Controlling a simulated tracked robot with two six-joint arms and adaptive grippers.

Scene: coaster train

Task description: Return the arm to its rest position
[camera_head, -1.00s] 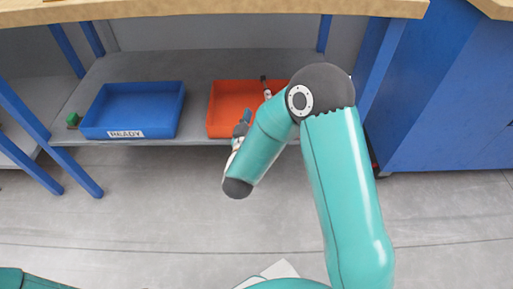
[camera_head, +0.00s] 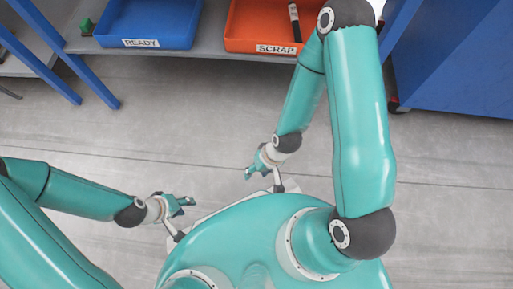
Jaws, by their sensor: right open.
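My right arm, teal with dark joints, reaches up and bends back down toward my body on the right of the head view. Its gripper (camera_head: 250,173) is open and empty over the floor, in front of my base and well clear of the shelf. My left gripper (camera_head: 188,205) hangs at the lower left, close to my body. Its fingers are small here, and I cannot tell whether they are open or shut. Nothing shows in it.
A blue READY tray (camera_head: 141,43) and an orange SCRAP tray (camera_head: 250,40) stand on the grey shelf. A black and white stick-like item (camera_head: 294,22) is in the SCRAP tray. A small green block (camera_head: 86,26) lies left of READY. A blue cabinet (camera_head: 455,70) stands at right.

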